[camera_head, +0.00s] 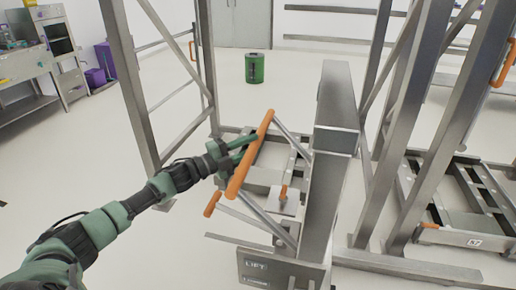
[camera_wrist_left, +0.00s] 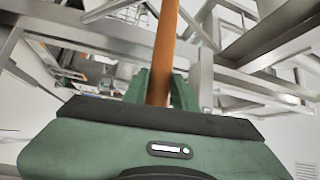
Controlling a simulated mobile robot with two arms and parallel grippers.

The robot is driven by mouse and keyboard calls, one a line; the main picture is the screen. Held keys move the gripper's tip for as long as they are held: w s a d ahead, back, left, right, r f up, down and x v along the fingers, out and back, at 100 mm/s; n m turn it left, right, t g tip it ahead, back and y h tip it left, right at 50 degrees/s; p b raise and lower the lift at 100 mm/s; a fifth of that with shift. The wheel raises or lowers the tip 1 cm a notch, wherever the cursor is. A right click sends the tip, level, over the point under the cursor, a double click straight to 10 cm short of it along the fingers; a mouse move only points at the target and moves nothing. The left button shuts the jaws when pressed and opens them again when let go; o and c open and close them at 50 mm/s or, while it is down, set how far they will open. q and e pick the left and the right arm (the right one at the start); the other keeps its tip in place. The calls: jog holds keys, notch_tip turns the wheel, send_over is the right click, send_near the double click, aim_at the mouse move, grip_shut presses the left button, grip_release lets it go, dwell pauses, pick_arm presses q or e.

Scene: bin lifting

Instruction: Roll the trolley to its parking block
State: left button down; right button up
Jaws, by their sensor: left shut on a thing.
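The trolley looks to be the grey steel lift with a thick upright column (camera_head: 325,180) and a plate marked "LIFT" low at its front. An orange handle bar (camera_head: 237,182) is fixed to it by grey struts, left of the column. My left gripper (camera_head: 243,150) is shut on this bar, reaching it from the left. In the left wrist view the orange bar (camera_wrist_left: 166,45) stands between the two green fingers (camera_wrist_left: 160,88). My right gripper is not in view. I cannot make out which thing is the parking block.
Tall grey frames stand left (camera_head: 133,90) and right (camera_head: 415,130) of the column, close to it. A low rack (camera_head: 470,200) is at the right. A green bin (camera_head: 254,68) stands at the back. A workbench (camera_head: 25,70) is far left.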

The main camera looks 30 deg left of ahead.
pick_arm(q)
jog(key=shift+s+a+r, duration=0.15)
jog(key=shift+a+r, duration=0.15)
jog(key=shift+a, duration=0.15)
jog(key=shift+s+a+r, duration=0.15)
jog(key=shift+a+r, duration=0.1)
jog(key=shift+a, duration=0.2)
jog(key=c, duration=1.5)
grip_release()
jog(key=shift+d, duration=0.1)
jog(key=shift+c, duration=0.2)
jog(key=o, duration=0.4)
jog(key=shift+w+d+f, duration=0.1)
jog(key=shift+w+d, duration=0.15)
jog(key=p+v, duration=0.1)
jog(key=v, duration=0.6)
jog(key=shift+s+f, duration=0.15)
jog(key=shift+s, duration=0.2)
jog(key=shift+f, duration=0.1)
